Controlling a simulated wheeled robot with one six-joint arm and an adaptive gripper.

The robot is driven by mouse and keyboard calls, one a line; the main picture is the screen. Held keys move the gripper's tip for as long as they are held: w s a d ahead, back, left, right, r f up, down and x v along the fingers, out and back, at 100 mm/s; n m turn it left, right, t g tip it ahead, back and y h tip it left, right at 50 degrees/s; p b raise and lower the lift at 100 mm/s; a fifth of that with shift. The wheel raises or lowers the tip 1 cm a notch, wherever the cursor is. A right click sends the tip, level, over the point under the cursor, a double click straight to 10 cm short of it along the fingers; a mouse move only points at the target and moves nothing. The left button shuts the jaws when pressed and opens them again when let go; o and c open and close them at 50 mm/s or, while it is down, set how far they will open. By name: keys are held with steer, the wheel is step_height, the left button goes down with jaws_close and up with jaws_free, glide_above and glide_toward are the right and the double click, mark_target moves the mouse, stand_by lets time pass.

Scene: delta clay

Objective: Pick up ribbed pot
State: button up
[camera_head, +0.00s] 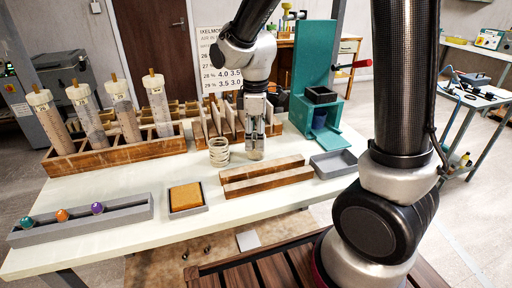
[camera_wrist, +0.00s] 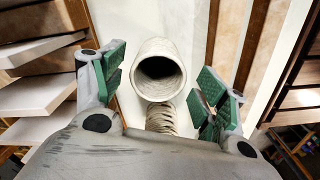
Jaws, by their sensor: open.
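The ribbed pot (camera_head: 219,152) is a pale, coiled cylinder standing upright on the white table, left of my gripper (camera_head: 256,120) in the head view. In the wrist view the ribbed pot (camera_wrist: 162,118) shows just below a smooth pale pot (camera_wrist: 158,92), partly hidden by my gripper's body. The smooth pot (camera_head: 255,146) stands right beside the ribbed one, under my gripper. My gripper (camera_wrist: 162,80) is open, its green-padded fingers on either side of the smooth pot's round mouth in the wrist view. I cannot tell how far above the pots the fingertips are.
Wooden slats in a rack (camera_head: 210,118) stand behind the pots. Two wooden bars (camera_head: 265,178) lie in front, near a grey tray (camera_head: 334,164) and a sponge tray (camera_head: 187,197). A teal press (camera_head: 318,70) stands right. Tubes in a wooden rack (camera_head: 115,152) stand left.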

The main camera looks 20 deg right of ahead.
mark_target(255, 146)
step_height(255, 146, down, 4)
steer(key=shift+w+f, duration=0.1)
steer(key=shift+w, duration=0.05)
steer(key=c, duration=1.1)
